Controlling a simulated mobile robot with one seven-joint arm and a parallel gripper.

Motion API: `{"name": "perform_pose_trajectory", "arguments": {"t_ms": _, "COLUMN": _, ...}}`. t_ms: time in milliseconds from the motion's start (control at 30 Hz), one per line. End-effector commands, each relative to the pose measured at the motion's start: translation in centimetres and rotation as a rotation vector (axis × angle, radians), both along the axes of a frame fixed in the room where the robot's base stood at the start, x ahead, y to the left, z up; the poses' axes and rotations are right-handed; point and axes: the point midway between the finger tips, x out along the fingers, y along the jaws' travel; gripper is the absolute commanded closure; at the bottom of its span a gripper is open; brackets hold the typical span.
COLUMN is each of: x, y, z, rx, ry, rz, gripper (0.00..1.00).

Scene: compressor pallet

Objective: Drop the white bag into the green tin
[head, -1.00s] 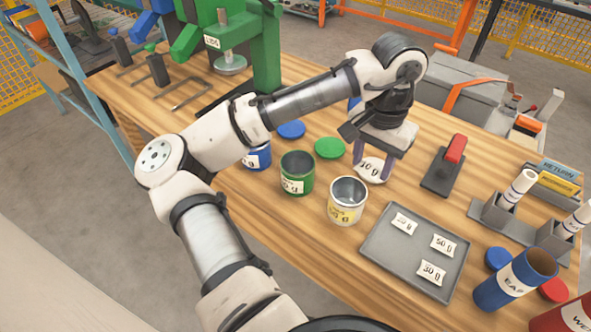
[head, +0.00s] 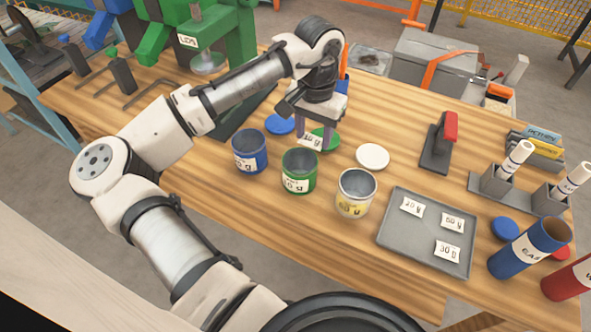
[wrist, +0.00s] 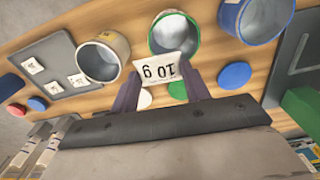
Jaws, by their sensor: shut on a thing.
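My gripper (head: 313,136) is shut on the white bag (head: 311,142), a small packet marked 10 g. The bag also shows between the fingers in the wrist view (wrist: 168,68). The green tin (head: 299,173) stands upright and open on the bench, between a blue tin and a white-and-yellow tin. In the head view the bag shows just above and behind the tin's rim. In the wrist view the bag overlaps the near edge of the green tin (wrist: 160,48). How high the bag is over the bench is hard to tell.
The blue tin (head: 250,153) and white-and-yellow tin (head: 355,194) flank the green one. Green (head: 328,139), blue (head: 280,124) and white (head: 372,157) lids lie behind. A grey tray (head: 423,251) with three packets is at right. A green press (head: 240,50) stands back left.

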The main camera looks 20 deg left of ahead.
Motion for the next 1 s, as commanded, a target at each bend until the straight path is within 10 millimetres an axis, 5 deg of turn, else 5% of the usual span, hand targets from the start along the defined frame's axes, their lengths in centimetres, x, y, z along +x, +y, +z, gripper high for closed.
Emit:
{"name": "perform_pose_trajectory", "arguments": {"t_ms": 333, "x": -0.1, "y": 0.9, "z": -1.2, "rx": 0.004, "ry": 0.000, "rz": 0.012, "gripper": 0.75}}
{"name": "perform_pose_trajectory", "arguments": {"t_ms": 733, "x": -0.1, "y": 0.9, "z": -5.7, "rx": 0.005, "ry": 0.000, "rz": 0.011, "gripper": 0.75}}
{"name": "perform_pose_trajectory", "arguments": {"t_ms": 1000, "x": -0.1, "y": 0.8, "z": -6.2, "rx": 0.002, "ry": -0.001, "rz": 0.011, "gripper": 0.75}}
